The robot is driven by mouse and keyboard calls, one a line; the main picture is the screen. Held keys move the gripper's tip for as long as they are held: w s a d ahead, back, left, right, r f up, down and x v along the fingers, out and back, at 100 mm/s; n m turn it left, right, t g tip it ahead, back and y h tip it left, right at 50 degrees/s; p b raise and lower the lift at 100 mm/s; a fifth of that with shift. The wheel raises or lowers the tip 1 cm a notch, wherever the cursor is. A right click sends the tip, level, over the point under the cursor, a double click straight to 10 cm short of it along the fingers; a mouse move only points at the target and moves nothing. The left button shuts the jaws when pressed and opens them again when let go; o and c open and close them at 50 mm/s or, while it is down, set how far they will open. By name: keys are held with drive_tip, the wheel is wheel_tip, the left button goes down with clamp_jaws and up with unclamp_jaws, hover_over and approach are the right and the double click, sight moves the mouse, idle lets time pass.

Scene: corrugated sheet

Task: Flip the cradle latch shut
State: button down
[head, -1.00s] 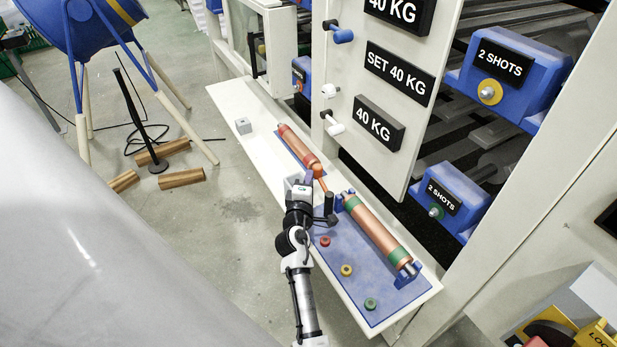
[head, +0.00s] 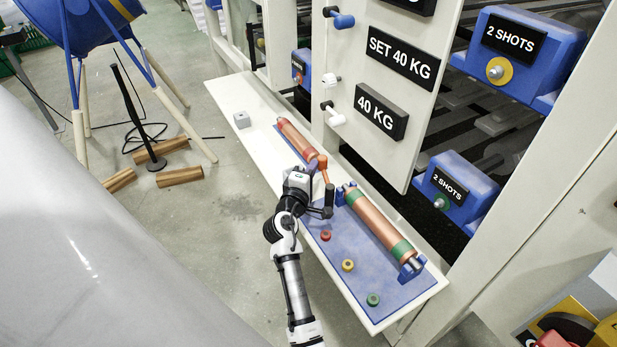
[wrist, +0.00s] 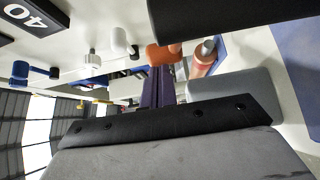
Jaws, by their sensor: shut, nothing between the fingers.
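Two copper-coloured rollers lie in blue cradles on the white ledge. The orange part also shows in the wrist view (wrist: 160,54), just beyond the fingertips. My gripper (wrist: 158,84) has its purple fingers together with nothing between them. In the head view it is beside the lever, its fingertips largely hidden by my wrist. I cannot tell whether it touches the lever.
Red (head: 326,235), yellow (head: 348,265) and green (head: 373,299) knobs sit on the blue mat (head: 335,257). A grey block (head: 242,119) stands at the ledge's far end. A white panel with weight signs (head: 402,57) rises behind the ledge.

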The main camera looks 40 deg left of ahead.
sight(326, 165)
drive_tip(key=w+m+h+b, duration=0.1)
drive_tip(key=b, duration=0.1)
drive_tip(key=w+d+m+h+b, duration=0.1)
drive_tip(key=w+h+b, duration=0.1)
drive_tip(key=shift+d+f+t+h, duration=0.2)
drive_tip(key=shift+t+h, duration=0.1)
drive_tip(key=shift+t, duration=0.1)
drive_tip(key=shift+w+r+m+h, duration=0.15)
drive_tip(key=shift+w+m+h, duration=0.1)
drive_tip(key=shift+m+h, duration=0.35)
drive_tip(key=shift+w+d+m+h+b, duration=0.2)
drive_tip(key=shift+d+m+h+b, duration=0.15)
drive_tip(key=shift+h, duration=0.35)
drive_tip(key=shift+w+d+m+g+h+b, duration=0.15)
drive_tip(key=shift+w+d+m+h+b, duration=0.15)
drive_tip(key=shift+m+h, duration=0.3)
drive_tip(key=shift+w+d+m+g+h+b, duration=0.15)
drive_tip(key=shift+d+m+h+b, duration=0.2)
drive_tip(key=shift+h, duration=0.45)
drive_tip(key=shift+w+d+m+g+h+b, duration=0.1)
drive_tip(key=shift+w+d+m+h+b, duration=0.15)
drive_tip(key=shift+d+m+h, duration=0.35)
drive_tip(key=shift+a+h, duration=0.15)
drive_tip(key=shift+h, duration=0.15)
